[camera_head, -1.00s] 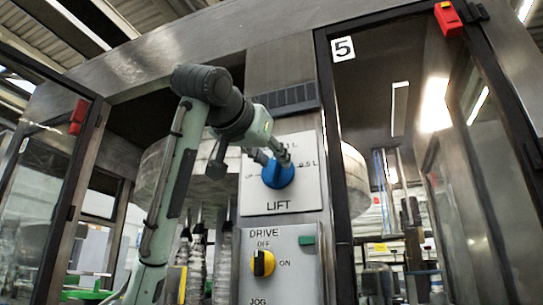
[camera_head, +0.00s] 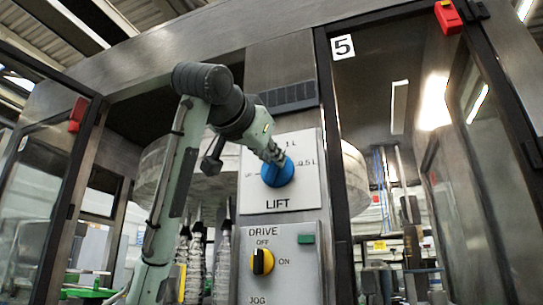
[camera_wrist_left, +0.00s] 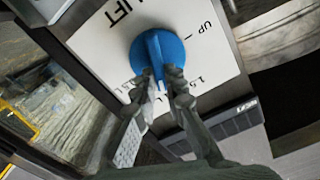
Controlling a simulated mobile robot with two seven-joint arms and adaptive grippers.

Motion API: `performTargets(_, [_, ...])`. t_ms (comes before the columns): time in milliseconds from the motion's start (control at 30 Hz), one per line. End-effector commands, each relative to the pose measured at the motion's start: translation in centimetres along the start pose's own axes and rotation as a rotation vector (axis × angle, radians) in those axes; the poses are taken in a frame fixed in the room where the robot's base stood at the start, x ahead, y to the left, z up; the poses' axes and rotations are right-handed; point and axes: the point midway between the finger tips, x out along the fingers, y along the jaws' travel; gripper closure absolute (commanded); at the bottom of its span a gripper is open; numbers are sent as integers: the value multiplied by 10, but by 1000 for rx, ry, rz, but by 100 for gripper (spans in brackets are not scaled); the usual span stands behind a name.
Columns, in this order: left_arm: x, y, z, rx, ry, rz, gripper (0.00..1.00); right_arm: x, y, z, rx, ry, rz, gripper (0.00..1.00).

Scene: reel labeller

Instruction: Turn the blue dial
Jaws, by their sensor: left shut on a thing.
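The blue dial (camera_head: 278,172) sits on the white LIFT panel (camera_head: 296,195) in the head view, with marks for UP, 1 L and 0.5 L around it. My left gripper (camera_head: 277,160) reaches it from the upper left, with its fingertips at the dial. In the left wrist view the blue dial (camera_wrist_left: 157,50) shows its raised grip bar, and my left gripper (camera_wrist_left: 160,75) has its two fingers shut around the near end of that bar. The fingers hide part of the dial and some of the panel marks. My right gripper is in neither view.
A DRIVE panel (camera_head: 285,275) with a yellow and black knob (camera_head: 262,261) and a green button (camera_head: 306,239) lies just below. A framed glass door (camera_head: 45,190) stands left, and another opening with the number 5 (camera_head: 342,47) stands right.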

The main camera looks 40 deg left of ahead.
Motion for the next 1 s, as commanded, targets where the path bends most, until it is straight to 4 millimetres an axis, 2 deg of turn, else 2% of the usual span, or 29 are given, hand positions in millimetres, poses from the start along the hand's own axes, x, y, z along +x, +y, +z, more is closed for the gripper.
performTargets(67, [0,0,-1,-1,2,0,100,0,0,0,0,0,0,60])
performTargets(100, [0,0,-1,-1,2,0,84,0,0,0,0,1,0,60])
performTargets(233, [0,0,0,-1,2,0,68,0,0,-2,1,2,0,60])
performTargets(500, [0,0,0,-2,1,0,68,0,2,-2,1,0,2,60])
performTargets(633, [-8,0,-1,-2,4,0,68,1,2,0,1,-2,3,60])
performTargets(767, [-29,0,-1,-1,6,0,68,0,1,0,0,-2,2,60])
performTargets(1000, [-78,-4,0,-1,3,-10,68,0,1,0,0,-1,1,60])
